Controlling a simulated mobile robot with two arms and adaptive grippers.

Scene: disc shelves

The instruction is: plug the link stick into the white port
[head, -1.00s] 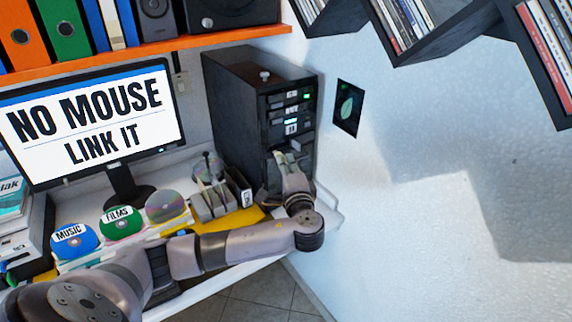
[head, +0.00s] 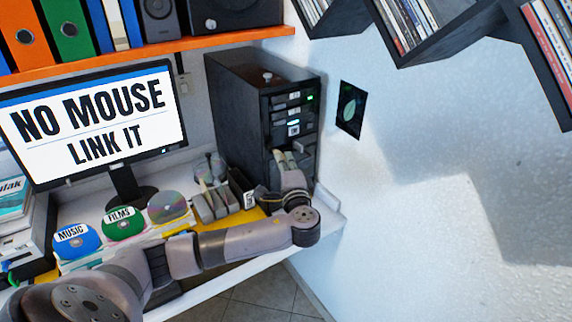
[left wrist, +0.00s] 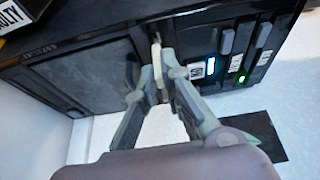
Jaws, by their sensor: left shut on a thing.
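The black computer tower (head: 232,105) stands at the back right of the desk, its front facing right. In the left wrist view its front panel (left wrist: 85,80) shows slots, a white label (left wrist: 197,71), a blue-white light (left wrist: 211,66) and a green light (left wrist: 241,79). I cannot tell which opening is the white port. My left gripper (head: 285,160) is at the lower front of the tower. In the left wrist view the left gripper (left wrist: 158,76) is shut on a pale link stick (left wrist: 156,58), close to the panel. I cannot tell whether its tip touches. My right gripper is out of view.
A monitor (head: 120,115) reads "NO MOUSE LINK IT". Discs labelled MUSIC (head: 75,241) and FILMS (head: 124,221) and grey holders (head: 215,205) stand on the desk left of my gripper. An orange shelf (head: 150,55) hangs above.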

